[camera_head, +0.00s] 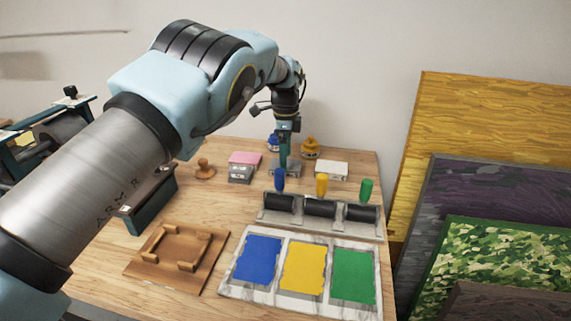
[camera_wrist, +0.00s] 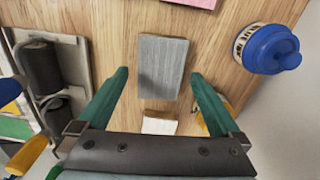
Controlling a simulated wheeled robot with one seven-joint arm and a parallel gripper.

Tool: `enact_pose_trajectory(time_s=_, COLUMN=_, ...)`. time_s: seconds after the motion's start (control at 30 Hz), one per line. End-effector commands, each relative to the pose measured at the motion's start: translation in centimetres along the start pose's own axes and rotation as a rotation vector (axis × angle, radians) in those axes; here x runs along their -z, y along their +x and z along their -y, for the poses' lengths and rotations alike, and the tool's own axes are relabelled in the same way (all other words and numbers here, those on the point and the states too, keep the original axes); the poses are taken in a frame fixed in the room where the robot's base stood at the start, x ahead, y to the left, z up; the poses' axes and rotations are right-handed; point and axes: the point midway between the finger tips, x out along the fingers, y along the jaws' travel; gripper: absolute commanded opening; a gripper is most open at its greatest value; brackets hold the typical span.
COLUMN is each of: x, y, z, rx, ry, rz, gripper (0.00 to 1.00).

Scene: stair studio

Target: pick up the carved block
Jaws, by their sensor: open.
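A flat grey block (camera_wrist: 161,66), which looks like the carved block, lies on the wooden table in the wrist view; I cannot make out carving on it. My gripper (camera_wrist: 159,74) is open and empty. Its two green fingers stand apart, one to each side of the block in the picture, and no contact shows. In the head view my gripper (camera_head: 284,165) points down over the far part of the table and hides most of that spot. A pink-topped block (camera_head: 244,158) lies to its left and a white-topped block (camera_head: 331,169) to its right.
A rack of black rollers (camera_head: 320,208) with coloured handles stands in front of my gripper. A tray (camera_head: 233,292) with blue, yellow and green panels and a wooden frame board (camera_head: 140,270) lie nearer. A blue-knobbed pot (camera_wrist: 268,50) stands close on the right in the wrist view.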

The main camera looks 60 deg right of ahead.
Motion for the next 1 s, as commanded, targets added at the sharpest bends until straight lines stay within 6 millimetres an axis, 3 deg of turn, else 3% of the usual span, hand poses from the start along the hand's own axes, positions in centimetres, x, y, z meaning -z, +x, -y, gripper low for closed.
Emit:
enact_pose_trajectory(time_s=0.2, x=0.0, y=2.1, z=0.0, rx=0.0, ry=0.0, rz=0.001, gripper=1.0)
enact_pose_trajectory(time_s=0.43, x=0.0, y=2.4, z=0.0, rx=0.001, ry=0.0, rz=0.0, gripper=1.0)
enact_pose_trajectory(time_s=1.0, x=0.0, y=2.3, z=0.0, rx=0.001, ry=0.0, rz=0.0, gripper=0.37)
